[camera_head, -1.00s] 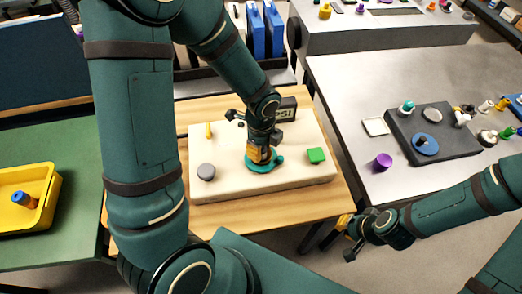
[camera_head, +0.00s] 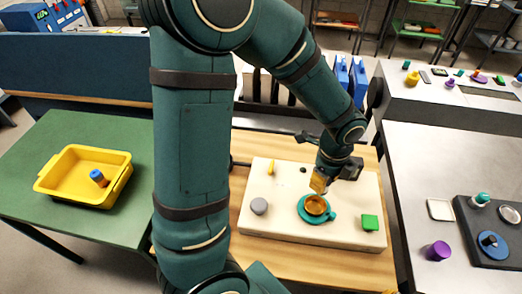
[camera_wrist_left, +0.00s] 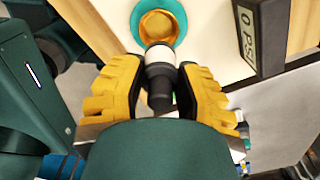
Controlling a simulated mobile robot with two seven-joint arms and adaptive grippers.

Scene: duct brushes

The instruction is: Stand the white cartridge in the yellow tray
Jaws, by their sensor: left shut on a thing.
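My left gripper (camera_head: 320,184) is just above the teal cup-shaped holder (camera_head: 315,209) on the cream board. In the left wrist view its yellow fingers (camera_wrist_left: 160,90) are shut on the white cartridge (camera_wrist_left: 160,56), which has a white band and a dark grey end. The holder (camera_wrist_left: 177,22) lies beyond the cartridge's far end, and its orange-brown inside shows empty. In the head view the gripper mostly hides the cartridge. The yellow tray (camera_head: 62,185) is on the green table at the left, with a blue-and-orange cartridge (camera_head: 99,178) in it. My right gripper is not clearly in view.
The green table (camera_head: 125,140) is clear around the tray.

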